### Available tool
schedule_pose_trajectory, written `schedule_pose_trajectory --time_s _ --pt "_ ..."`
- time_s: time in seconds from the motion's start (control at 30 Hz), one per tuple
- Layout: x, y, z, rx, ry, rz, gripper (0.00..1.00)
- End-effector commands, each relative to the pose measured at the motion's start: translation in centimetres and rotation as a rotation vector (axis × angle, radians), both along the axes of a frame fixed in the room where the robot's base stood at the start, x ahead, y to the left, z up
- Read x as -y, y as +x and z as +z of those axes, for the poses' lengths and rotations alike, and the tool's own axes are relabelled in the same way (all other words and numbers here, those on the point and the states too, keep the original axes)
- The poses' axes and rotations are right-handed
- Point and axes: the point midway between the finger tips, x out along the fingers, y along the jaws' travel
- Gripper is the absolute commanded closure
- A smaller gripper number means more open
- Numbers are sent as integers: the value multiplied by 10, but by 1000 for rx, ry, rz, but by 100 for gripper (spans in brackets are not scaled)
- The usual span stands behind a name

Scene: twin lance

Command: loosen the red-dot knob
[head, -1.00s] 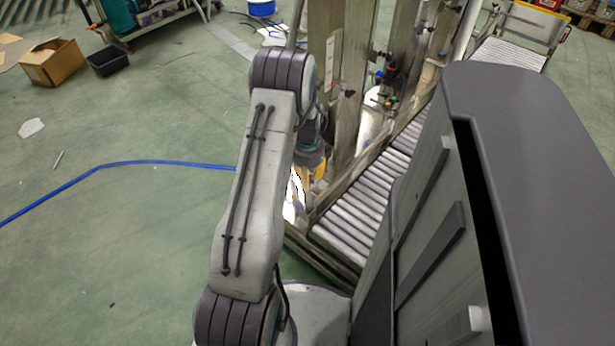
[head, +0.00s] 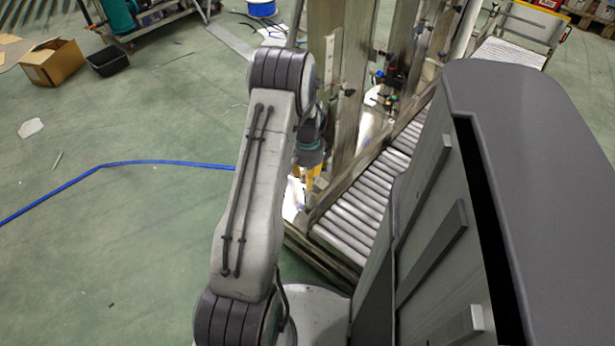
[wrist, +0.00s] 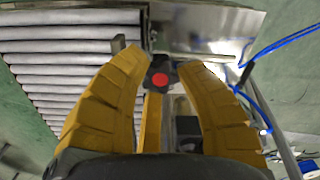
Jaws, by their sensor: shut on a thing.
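The knob with a red dot on its dark face (wrist: 160,80) shows in the wrist view, upper middle. It sits in front of a metal frame beside the roller conveyor. The yellow fingers of my gripper (wrist: 160,72) reach up on either side of it, and their tips are closed on the knob's sides. In the head view my gripper (head: 307,176) points down at the near end of the conveyor's side frame. The knob cannot be made out there; my arm and fingers cover that spot.
The roller conveyor (head: 352,212) runs beside my gripper on the right in the head view. Steel posts (head: 324,80) stand close behind it. A blue hose (head: 130,162) lies on the floor at left. The green floor at left is largely clear.

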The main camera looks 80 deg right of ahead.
Motion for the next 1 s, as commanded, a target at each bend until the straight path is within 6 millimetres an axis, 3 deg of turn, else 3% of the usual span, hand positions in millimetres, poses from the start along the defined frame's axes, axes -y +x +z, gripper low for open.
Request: schedule_pose_trajectory --time_s 1.0 --pt "-1 0 -2 1 3 967 99"
